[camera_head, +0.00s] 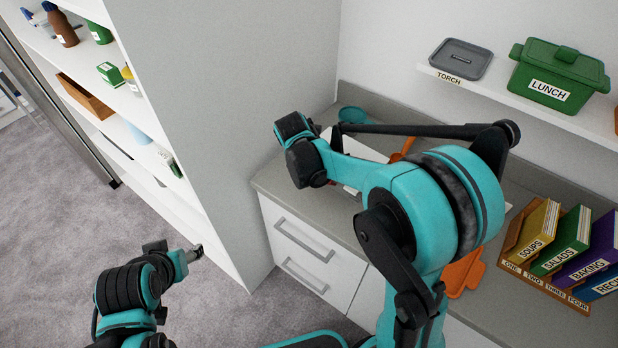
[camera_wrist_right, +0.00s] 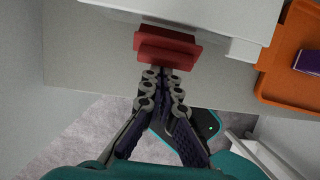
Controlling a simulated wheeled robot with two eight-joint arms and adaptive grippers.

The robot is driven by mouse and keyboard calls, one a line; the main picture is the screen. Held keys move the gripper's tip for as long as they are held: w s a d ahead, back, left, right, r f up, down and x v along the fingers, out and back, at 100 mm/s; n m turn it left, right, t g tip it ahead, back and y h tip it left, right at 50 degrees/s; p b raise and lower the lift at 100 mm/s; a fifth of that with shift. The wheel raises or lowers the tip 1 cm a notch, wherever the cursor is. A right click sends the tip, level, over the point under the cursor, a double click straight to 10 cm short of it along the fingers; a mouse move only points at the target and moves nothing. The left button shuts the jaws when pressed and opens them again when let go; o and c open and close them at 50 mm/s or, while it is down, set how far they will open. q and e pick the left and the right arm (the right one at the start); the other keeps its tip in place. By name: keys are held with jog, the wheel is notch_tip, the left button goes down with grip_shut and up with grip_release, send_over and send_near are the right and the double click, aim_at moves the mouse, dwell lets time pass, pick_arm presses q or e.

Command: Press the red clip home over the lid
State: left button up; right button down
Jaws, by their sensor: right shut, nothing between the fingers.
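The red clip (camera_wrist_right: 168,48) is at the top centre of the right wrist view, against the near edge of a white box-like thing (camera_wrist_right: 225,22). Whether the clip is fully seated over a lid cannot be told. My right gripper (camera_wrist_right: 160,70) is shut and empty, its fingertips at the clip's near face; contact is unclear.
An orange tray (camera_wrist_right: 272,85) holding a purple item (camera_wrist_right: 308,61) lies right of the white thing. A book rack (camera_head: 545,286) stands at the counter's right. Open floor lies left.

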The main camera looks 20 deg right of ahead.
jog(key=shift+w+d+r+g+y+p, duration=0.6)
jog(key=shift+d+r+g+y, duration=0.25)
jog(key=shift+y, duration=0.35)
jog(key=shift+w+d+r, duration=0.3)
jog(key=shift+w+d, duration=0.25)
jog(key=shift+d, duration=0.25)
jog(key=shift+w+d, duration=0.25)
jog(key=shift+d, duration=0.05)
jog(key=shift+r+p, duration=0.2)
jog(key=shift+p, duration=0.15)
